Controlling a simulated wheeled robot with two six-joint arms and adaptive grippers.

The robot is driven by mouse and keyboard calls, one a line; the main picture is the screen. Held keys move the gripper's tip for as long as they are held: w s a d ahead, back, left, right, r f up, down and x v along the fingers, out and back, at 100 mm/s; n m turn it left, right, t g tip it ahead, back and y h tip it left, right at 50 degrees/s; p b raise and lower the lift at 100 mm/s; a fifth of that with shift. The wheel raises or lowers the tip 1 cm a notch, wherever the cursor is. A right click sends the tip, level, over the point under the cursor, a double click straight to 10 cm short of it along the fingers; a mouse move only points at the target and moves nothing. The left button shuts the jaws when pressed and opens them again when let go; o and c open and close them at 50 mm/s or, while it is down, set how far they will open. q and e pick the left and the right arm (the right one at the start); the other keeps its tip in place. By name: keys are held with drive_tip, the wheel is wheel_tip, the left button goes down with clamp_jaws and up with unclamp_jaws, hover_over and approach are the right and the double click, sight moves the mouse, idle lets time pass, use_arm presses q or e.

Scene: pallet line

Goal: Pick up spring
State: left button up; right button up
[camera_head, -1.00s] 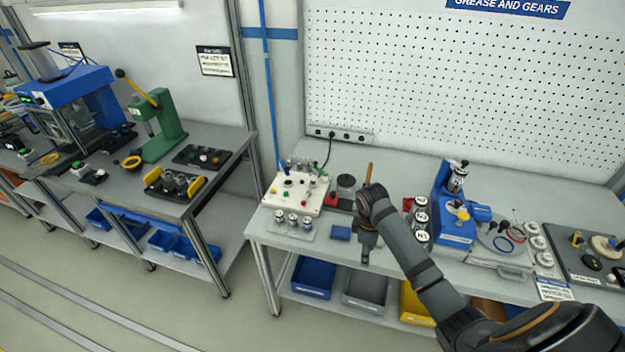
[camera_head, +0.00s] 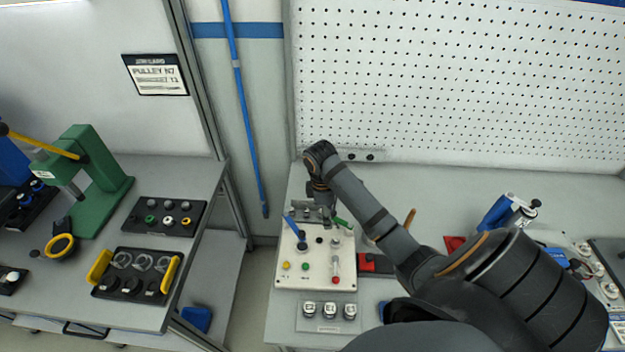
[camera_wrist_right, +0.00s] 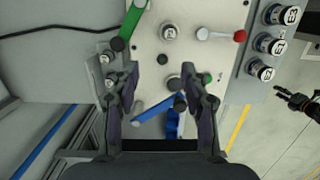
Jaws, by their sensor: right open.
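My right gripper (camera_head: 325,208) is over the back edge of a white valve panel (camera_head: 290,274). In the right wrist view its two dark fingers (camera_wrist_right: 162,84) are apart, with nothing held between them. A small grey holder (camera_wrist_right: 98,72) with several small metal pieces (camera_wrist_right: 108,57) lies beside the panel, near the left finger. One of these pieces may be the spring, but they are too small to tell. In the head view the arm partly hides this holder. A dark jointed part at the right edge of the wrist view (camera_wrist_right: 300,104) looks like my left gripper; its jaws are unclear.
The panel carries a blue lever (camera_wrist_right: 158,107), a green lever (camera_wrist_right: 128,25) and a red-tipped lever (camera_wrist_right: 222,36), close around the fingers. Labelled cylinders (camera_head: 330,310) stand at its front. A red block (camera_head: 376,263) is to the right. The pegboard wall (camera_head: 450,90) rises behind.

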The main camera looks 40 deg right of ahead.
use_arm(q)
drive_tip(key=s+r+p, duration=0.1)
drive_tip(key=s, duration=0.5)
use_arm(e)
hover_over(336, 239)
drive_tip(key=w, duration=0.1)
drive_tip(key=f, duration=0.4)
drive_tip(key=shift+w+a+f, duration=0.1)
drive_tip(key=shift+a+f, duration=0.15)
drive_tip(key=shift+a, duration=0.1)
drive_tip(key=shift+s+d+f+p, duration=0.1)
drive_tip(key=shift+f+p, duration=0.25)
drive_tip(key=shift+p, duration=0.15)
drive_tip(key=shift+s+d+f+p, duration=0.1)
drive_tip(key=shift+f+p, duration=0.25)
drive_tip(key=shift+p, duration=0.15)
drive_tip(key=f, duration=0.2)
drive_tip(key=shift+s+d+f+p, duration=0.1)
drive_tip(key=shift+s+f+p, duration=0.2)
drive_tip(key=shift+s, duration=0.1)
drive_tip(key=shift+f, duration=0.45)
drive_tip(key=shift+w, duration=0.1)
use_arm(q)
drive_tip(key=w+r, duration=0.2)
drive_tip(key=w, duration=0.1)
drive_tip(key=shift+w+r, duration=0.3)
drive_tip(key=shift+r, duration=0.1)
use_arm(e)
drive_tip(key=c, duration=0.9)
